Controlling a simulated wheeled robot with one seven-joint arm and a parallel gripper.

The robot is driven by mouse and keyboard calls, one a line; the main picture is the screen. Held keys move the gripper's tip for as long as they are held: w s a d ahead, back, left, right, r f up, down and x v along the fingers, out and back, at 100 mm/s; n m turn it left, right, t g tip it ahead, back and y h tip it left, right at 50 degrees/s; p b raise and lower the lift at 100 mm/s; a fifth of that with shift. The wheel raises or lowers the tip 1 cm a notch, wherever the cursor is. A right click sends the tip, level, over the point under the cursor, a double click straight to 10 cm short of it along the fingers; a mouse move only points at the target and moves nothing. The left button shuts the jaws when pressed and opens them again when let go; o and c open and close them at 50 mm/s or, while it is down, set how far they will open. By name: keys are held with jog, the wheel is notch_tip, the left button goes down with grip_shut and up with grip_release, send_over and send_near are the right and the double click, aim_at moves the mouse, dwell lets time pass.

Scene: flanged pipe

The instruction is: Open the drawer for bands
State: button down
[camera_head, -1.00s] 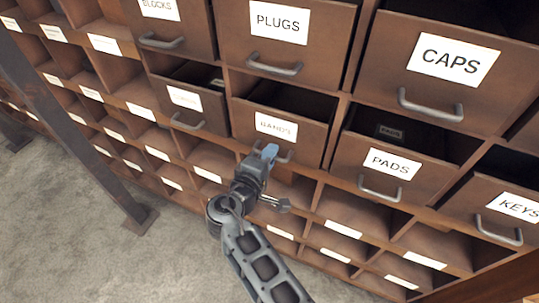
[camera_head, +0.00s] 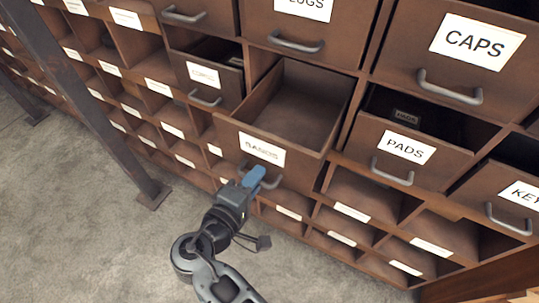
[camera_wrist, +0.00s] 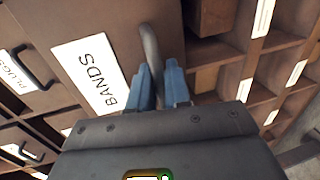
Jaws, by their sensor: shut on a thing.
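The bands drawer (camera_head: 228,137) is pulled well out of the brown cabinet in the head view, and its bare inside shows with nothing visible in it. Its white label (camera_wrist: 91,76) reads BANDS in the wrist view. My gripper (camera_head: 254,178) is at the drawer's front, below the label. Its blue fingers (camera_wrist: 158,85) are shut on the grey bar handle (camera_wrist: 150,48). In the head view the fingers hide part of the handle.
The PADS drawer (camera_head: 385,158) to the right and a drawer (camera_head: 207,90) to the left stand partly open. The CAPS drawer (camera_head: 440,75) is above right. Open cubbies (camera_head: 360,190) lie below. A dark metal post (camera_head: 95,110) stands at left. Grey floor is clear in front.

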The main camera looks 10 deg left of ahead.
jog(key=shift+f+v, duration=0.15)
jog(key=shift+v, duration=0.75)
jog(key=shift+f+v, duration=0.2)
jog(key=shift+v, duration=0.7)
jog(key=shift+f+v, duration=0.15)
jog(key=shift+v, duration=0.7)
jog(key=shift+s+a, duration=0.1)
jog(key=c, duration=1.3)
grip_release()
jog(key=shift+o, duration=0.2)
jog(key=b+v, duration=0.1)
jog(key=v, duration=0.6)
jog(key=shift+s, duration=0.35)
jog(key=shift+a, duration=0.1)
